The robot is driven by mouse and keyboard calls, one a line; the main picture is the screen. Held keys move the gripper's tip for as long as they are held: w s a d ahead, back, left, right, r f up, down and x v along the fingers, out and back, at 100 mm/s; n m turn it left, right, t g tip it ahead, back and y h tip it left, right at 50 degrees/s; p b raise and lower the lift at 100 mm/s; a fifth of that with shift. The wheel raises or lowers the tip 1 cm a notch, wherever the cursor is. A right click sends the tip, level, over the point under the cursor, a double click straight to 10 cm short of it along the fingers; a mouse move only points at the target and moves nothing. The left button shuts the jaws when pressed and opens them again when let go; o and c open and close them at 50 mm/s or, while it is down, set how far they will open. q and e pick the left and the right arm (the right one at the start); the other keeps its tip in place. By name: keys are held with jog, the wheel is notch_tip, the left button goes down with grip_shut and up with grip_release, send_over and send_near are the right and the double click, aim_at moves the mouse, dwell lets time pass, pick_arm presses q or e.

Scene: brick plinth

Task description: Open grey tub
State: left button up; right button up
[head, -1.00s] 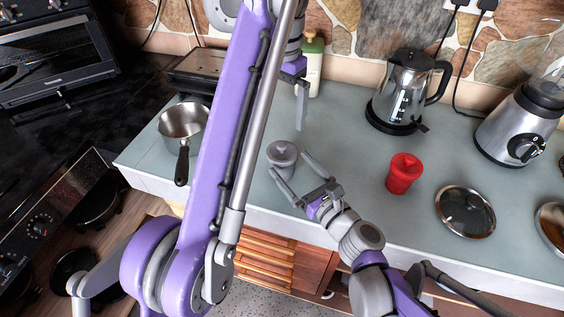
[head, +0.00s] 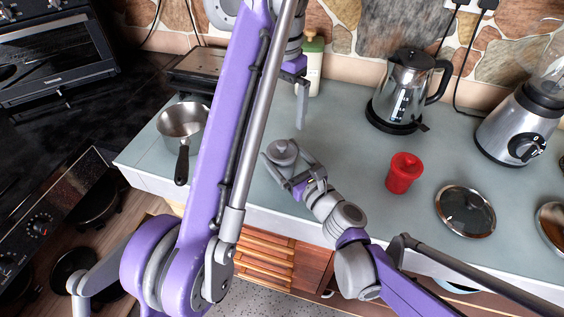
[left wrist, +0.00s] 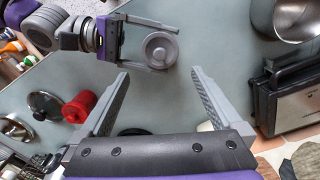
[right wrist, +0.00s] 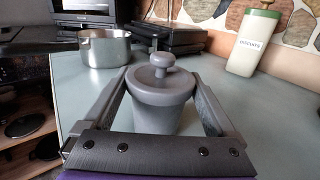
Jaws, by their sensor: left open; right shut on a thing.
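The grey tub (right wrist: 160,112) stands upright on the counter with its knobbed lid (right wrist: 162,76) on top. It also shows in the head view (head: 283,153) and from above in the left wrist view (left wrist: 159,49). My right gripper (head: 284,166) is shut on the tub, with one finger along each side of it; these fingers also show in the right wrist view (right wrist: 164,98). My left gripper (left wrist: 160,75) is open and empty above the counter. In the head view only part of it (head: 301,105) shows, behind my left arm, higher up the picture than the tub.
A red tub (head: 404,173) and a glass lid (head: 465,211) lie to the right. A kettle (head: 402,90) and a biscuit canister (head: 311,65) stand at the back. A saucepan (head: 183,122) is at the left. Counter around the grey tub is clear.

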aim_at(278, 148)
grip_shut()
pick_arm(q)
jog(key=f, duration=0.7)
jog(key=s+f, duration=0.1)
jog(key=f, duration=0.2)
jog(key=shift+a+f, duration=0.4)
jog(key=c, duration=1.2)
jog(key=shift+o, duration=0.2)
jog(key=shift+r, duration=0.95)
grip_shut()
jog(key=shift+r, duration=0.15)
